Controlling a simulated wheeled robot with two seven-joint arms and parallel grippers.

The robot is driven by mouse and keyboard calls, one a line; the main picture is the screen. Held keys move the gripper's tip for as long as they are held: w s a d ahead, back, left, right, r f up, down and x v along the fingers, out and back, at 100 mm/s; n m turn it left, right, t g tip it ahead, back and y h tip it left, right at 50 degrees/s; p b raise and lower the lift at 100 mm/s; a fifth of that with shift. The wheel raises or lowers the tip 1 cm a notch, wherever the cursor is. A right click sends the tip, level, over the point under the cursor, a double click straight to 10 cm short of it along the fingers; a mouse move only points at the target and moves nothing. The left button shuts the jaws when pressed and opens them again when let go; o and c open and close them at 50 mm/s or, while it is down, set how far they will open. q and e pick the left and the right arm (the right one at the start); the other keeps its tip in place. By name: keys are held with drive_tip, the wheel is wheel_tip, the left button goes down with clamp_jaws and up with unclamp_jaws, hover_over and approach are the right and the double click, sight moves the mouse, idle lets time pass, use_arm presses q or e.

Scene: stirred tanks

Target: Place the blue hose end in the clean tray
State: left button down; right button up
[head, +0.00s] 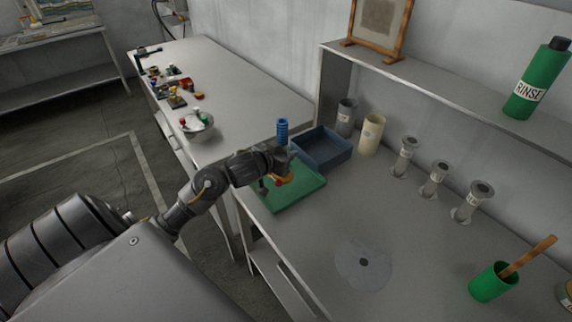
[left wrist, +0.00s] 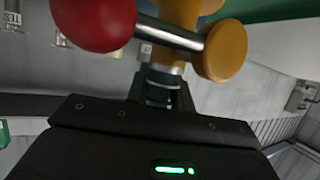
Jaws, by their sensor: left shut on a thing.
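The blue hose end (head: 282,131) is a ribbed blue piece standing upright out of my left gripper (head: 284,163). The gripper is shut on it and hangs over a flat green tray (head: 308,192). An orange part (head: 284,180) shows just below the jaws. In the left wrist view an orange knob (left wrist: 226,52), a metal bar and a red ball (left wrist: 93,20) are close in front of the gripper. A walled dark blue tray (head: 340,155) stands just behind the green one. No label shows which tray is the clean one. My right gripper is out of view.
A grey cup (head: 346,116) and a cream cup (head: 371,136) stand right of the blue tray. Several grey flanged holders (head: 436,178) line the back. A green pot (head: 490,284) is at front right. A shelf with a green bottle (head: 538,80) overhangs the back.

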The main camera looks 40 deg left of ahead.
use_arm(q)
drive_tip(key=f, duration=0.1)
drive_tip(key=w+f, duration=0.1)
drive_tip(key=f, duration=0.1)
drive_tip(key=a+f, duration=0.1)
drive_tip(key=shift+w+f, duration=0.15)
drive_tip(key=shift+f, duration=0.2)
drive_tip(key=shift+f, duration=0.2)
drive_tip(key=c, duration=1.2)
unclamp_jaws()
drive_tip(key=shift+c, duration=0.2)
drive_tip(key=shift+o, duration=0.2)
